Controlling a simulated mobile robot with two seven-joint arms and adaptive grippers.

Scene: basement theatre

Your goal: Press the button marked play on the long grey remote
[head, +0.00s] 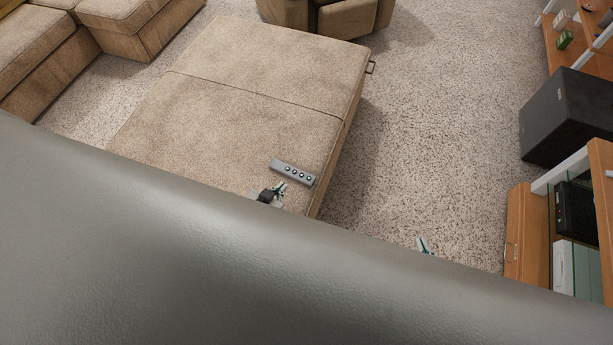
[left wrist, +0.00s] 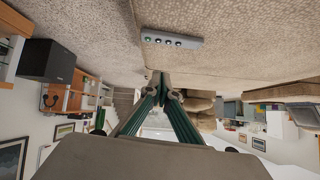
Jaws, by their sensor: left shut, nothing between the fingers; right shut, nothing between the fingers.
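The long grey remote (head: 293,173) lies on the tan ottoman near its front right edge, with a row of several round buttons. Their markings are too small to read. My left gripper (head: 280,189) is shut and empty, just in front of the remote in the head view. In the left wrist view the remote (left wrist: 172,39) shows upside down above the shut fingertips (left wrist: 160,77), with a gap between them. My right gripper (head: 425,246) is shut over the carpet to the right of the ottoman. Only its tip shows; the large grey surface in front hides the rest.
The tan ottoman (head: 220,110) is otherwise bare. Carpet (head: 420,120) lies open to its right. A black speaker (head: 565,118) and a wooden cabinet (head: 527,235) stand at the right. Tan sofa seats (head: 40,50) are at the upper left.

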